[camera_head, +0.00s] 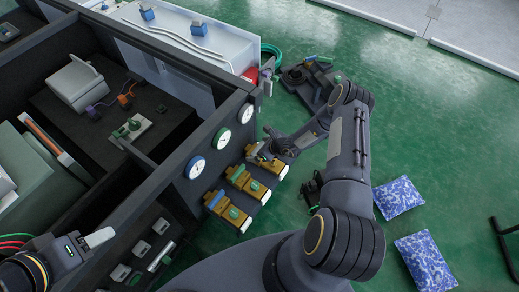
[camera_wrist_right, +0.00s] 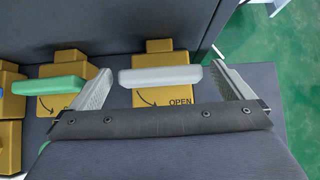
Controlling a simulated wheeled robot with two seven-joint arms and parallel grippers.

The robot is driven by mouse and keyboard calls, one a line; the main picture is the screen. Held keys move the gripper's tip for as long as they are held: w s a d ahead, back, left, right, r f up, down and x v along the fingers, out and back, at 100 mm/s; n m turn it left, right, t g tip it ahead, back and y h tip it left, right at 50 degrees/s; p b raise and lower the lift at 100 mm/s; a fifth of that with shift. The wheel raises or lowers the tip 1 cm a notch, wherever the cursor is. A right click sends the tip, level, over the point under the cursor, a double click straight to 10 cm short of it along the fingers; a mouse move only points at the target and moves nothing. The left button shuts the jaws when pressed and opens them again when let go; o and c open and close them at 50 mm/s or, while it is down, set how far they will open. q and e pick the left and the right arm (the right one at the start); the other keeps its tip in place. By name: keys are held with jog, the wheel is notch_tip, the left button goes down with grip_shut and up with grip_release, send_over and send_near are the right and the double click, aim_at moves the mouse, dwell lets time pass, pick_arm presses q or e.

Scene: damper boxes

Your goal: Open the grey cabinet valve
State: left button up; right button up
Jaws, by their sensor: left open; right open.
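The grey valve handle (camera_wrist_right: 160,76) lies level across a yellow box (camera_wrist_right: 165,94) marked OPEN with a curved arrow, in the right wrist view. My right gripper (camera_wrist_right: 162,70) is open, with one finger beyond each end of the handle and a visible gap on both sides. In the head view my right gripper (camera_head: 262,153) is at the yellow box furthest up the cabinet's side and hides most of its handle. My left gripper (camera_head: 98,238) is open at the lower left, over the cabinet, away from the valves.
A green handle (camera_wrist_right: 50,86) on a neighbouring yellow box sits close to the left finger in the wrist view. Round gauges (camera_head: 195,167) line the dark cabinet wall. Blue-patterned bags (camera_head: 398,197) lie on the green floor at right.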

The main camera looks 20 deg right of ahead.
jog(key=c, duration=0.9)
jog(key=shift+f+n+g+y+b, duration=0.25)
jog(key=shift+n+b, duration=0.35)
jog(key=shift+b, duration=0.55)
jog(key=shift+c, duration=0.2)
jog(key=n+g+y+b, duration=0.1)
jog(key=b, duration=0.1)
jog(key=n+g+y+b, duration=0.1)
jog(key=n+b, duration=0.1)
jog(key=shift+w+d+n+b, duration=0.2)
jog(key=shift+n+b, duration=0.1)
jog(key=n+g+b, duration=0.1)
jog(key=n+b, duration=0.1)
jog(key=n+g+y+b, duration=0.1)
jog(key=n+g+b, duration=0.1)
jog(key=b, duration=0.1)
jog(key=n+g+y+b, duration=0.1)
jog(key=n+g+b, duration=0.1)
jog(key=n, duration=0.1)
jog(key=shift+w, duration=0.3)
jog(key=shift+w+r+n+g+h+b, duration=0.1)
jog(key=shift+n+g+h+b, duration=0.05)
jog(key=shift+n+g+b, duration=0.65)
jog(key=shift+r+n+g+h+b, duration=0.1)
jog(key=shift+n+g+b, duration=0.45)
jog(key=shift+n+b, duration=0.3)
jog(key=shift+r, duration=0.1)
